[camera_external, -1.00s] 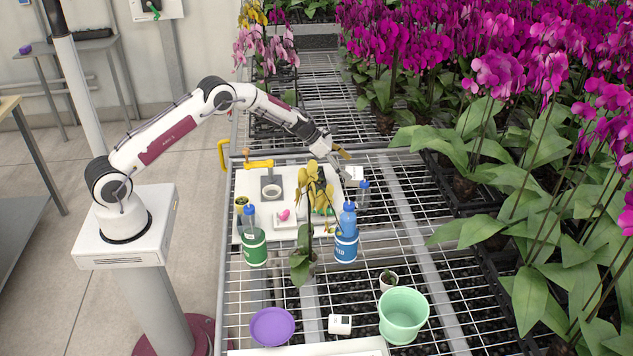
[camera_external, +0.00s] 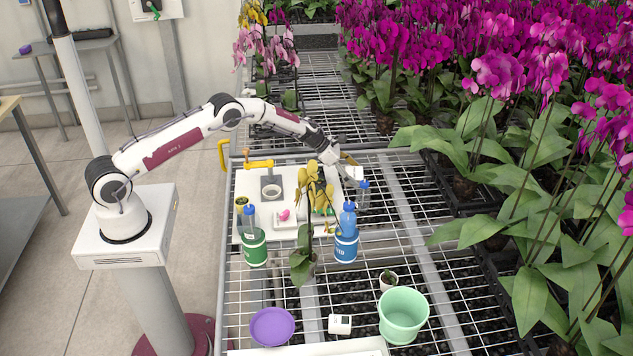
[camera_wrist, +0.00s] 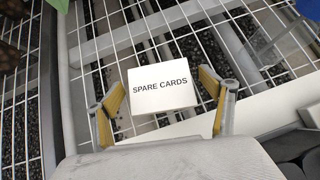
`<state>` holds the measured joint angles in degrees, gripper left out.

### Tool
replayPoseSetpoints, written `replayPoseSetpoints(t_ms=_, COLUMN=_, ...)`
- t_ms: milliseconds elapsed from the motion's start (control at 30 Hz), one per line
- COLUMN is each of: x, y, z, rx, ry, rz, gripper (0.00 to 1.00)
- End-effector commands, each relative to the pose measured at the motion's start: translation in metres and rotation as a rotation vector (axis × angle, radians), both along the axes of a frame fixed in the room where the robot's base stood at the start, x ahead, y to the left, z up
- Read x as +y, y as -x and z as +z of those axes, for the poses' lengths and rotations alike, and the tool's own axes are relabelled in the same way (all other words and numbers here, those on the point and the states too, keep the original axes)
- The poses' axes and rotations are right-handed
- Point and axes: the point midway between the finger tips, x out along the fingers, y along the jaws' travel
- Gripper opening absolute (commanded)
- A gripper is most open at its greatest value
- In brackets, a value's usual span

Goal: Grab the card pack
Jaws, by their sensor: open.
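The card pack (camera_wrist: 162,90) is a white box marked "SPARE CARDS". In the wrist view it lies between my gripper's two yellow-padded fingers, with a gap on each side. My gripper (camera_wrist: 165,97) is open. In the external view my gripper (camera_external: 345,168) is at the far right corner of the white board, and the small white card pack (camera_external: 354,173) shows partly beside its fingers. I cannot tell whether the pack is resting on the board or on the mesh.
A yellow orchid (camera_external: 315,185) and a blue bottle (camera_external: 346,235) stand nearer the camera. The white board (camera_external: 247,185) holds several small items. Bare wire mesh (camera_external: 420,230) lies to the right.

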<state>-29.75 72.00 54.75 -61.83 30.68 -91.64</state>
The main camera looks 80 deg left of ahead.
Motion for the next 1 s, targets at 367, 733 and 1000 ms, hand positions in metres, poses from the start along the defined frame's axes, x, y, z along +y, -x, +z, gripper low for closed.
replayPoseSetpoints(t_ms=367, x=-0.0001, y=-0.0004, z=0.0003, rx=-0.001, ry=0.0, rz=0.0, gripper=0.82)
replayPoseSetpoints(t_ms=733, x=-0.0002, y=-0.0004, z=0.0003, rx=0.0, ry=0.0, rz=0.0, gripper=0.37)
replayPoseSetpoints(t_ms=1000, x=-0.0001, y=-0.0007, z=0.0014, rx=-0.001, ry=0.0, rz=0.0, gripper=0.37)
